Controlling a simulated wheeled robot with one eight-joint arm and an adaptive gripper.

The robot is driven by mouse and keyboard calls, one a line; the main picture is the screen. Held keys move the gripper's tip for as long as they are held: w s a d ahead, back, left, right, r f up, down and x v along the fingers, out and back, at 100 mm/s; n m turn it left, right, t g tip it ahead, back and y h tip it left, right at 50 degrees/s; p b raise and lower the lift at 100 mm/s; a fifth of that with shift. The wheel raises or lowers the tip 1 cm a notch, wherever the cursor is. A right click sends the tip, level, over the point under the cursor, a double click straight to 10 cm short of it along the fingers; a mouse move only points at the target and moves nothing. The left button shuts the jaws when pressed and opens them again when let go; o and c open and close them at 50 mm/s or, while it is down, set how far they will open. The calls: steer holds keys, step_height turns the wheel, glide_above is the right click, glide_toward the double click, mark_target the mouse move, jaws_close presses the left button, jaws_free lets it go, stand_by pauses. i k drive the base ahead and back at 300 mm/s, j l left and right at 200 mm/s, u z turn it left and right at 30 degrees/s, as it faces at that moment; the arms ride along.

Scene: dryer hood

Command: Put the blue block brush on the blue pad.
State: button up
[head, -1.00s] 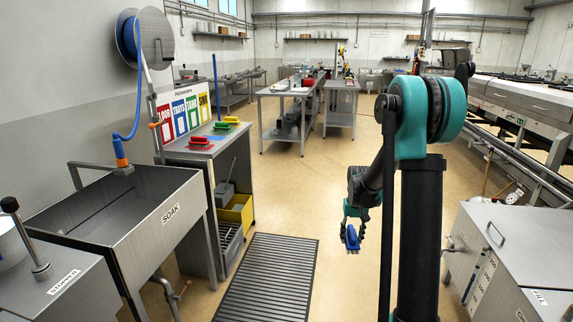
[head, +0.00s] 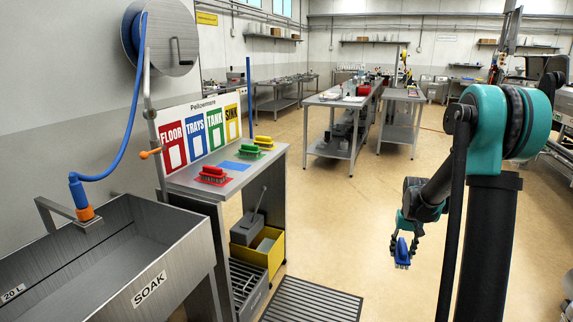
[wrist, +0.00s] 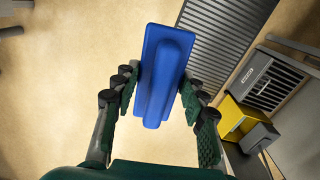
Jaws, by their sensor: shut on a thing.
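My gripper (head: 402,245) is shut on the blue block brush (head: 402,254) and holds it in the air, out over the open floor. In the wrist view the blue brush (wrist: 163,75) sits between the fingers of my gripper (wrist: 158,100). The blue pad (head: 234,165) lies bare on the grey bench top at the left, between a red brush and a green brush. My gripper is well to the right of the bench and apart from it.
The bench (head: 205,185) carries a red brush (head: 212,174), a green brush (head: 249,150) and a yellow brush (head: 264,141). A sign board stands behind it. A yellow bin (head: 258,250) is underneath. The SOAK sink (head: 150,287) stands nearer left. Floor between bench and arm is clear.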

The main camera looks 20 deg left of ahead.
mark_target(234, 166)
steer(key=i+u, duration=0.2)
steer(key=i, duration=0.35)
steer(key=i+l+u, duration=0.25)
steer(key=i, duration=0.25)
steer(key=i+l+u, duration=0.2)
steer(key=i, duration=0.3)
